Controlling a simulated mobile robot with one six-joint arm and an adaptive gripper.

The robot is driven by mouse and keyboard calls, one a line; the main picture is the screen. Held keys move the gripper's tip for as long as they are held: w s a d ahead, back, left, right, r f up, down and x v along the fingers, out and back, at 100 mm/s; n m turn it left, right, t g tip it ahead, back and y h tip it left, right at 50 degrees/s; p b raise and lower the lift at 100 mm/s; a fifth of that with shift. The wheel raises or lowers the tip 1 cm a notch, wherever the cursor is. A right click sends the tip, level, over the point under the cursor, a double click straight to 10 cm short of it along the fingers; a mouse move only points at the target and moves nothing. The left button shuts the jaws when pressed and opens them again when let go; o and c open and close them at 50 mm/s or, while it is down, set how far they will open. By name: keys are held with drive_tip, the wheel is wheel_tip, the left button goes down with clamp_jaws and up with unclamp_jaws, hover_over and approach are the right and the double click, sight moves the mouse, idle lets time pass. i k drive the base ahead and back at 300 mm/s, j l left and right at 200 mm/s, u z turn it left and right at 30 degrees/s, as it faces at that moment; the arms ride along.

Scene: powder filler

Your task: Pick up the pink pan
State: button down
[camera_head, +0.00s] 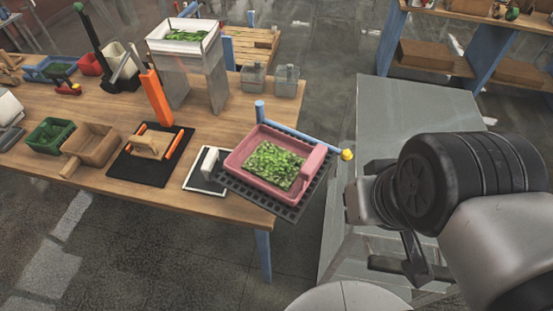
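The pink pan (250,185) holds green leaves and sits upright on a dark perforated rack (290,211) at the table's right front corner. A raised pink block, which looks like its handle, is at its right end. My arm comes in from the right, with its black joint right of the pan. A dark part that looks like my gripper (412,266) shows partly below that joint, apart from the pan. Most of it is hidden by the arm, and its fingers cannot be made out clearly.
A blue bar with a yellow tip (347,154) runs behind the pan. A white-and-black flat device (206,170) is just left of it. A wooden box (90,146), black mat (150,168) and tall metal stand (185,78) share the wooden table. A grey surface (415,103) lies right.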

sight(282, 167)
drive_tip(key=l+u, duration=0.2)
drive_tip(key=u, duration=0.2)
drive_tip(key=k+l+u, duration=0.1)
drive_tip(key=u, duration=0.3)
drive_tip(key=k+l+u, duration=0.1)
drive_tip(key=l+u, duration=0.2)
drive_tip(key=u, duration=0.15)
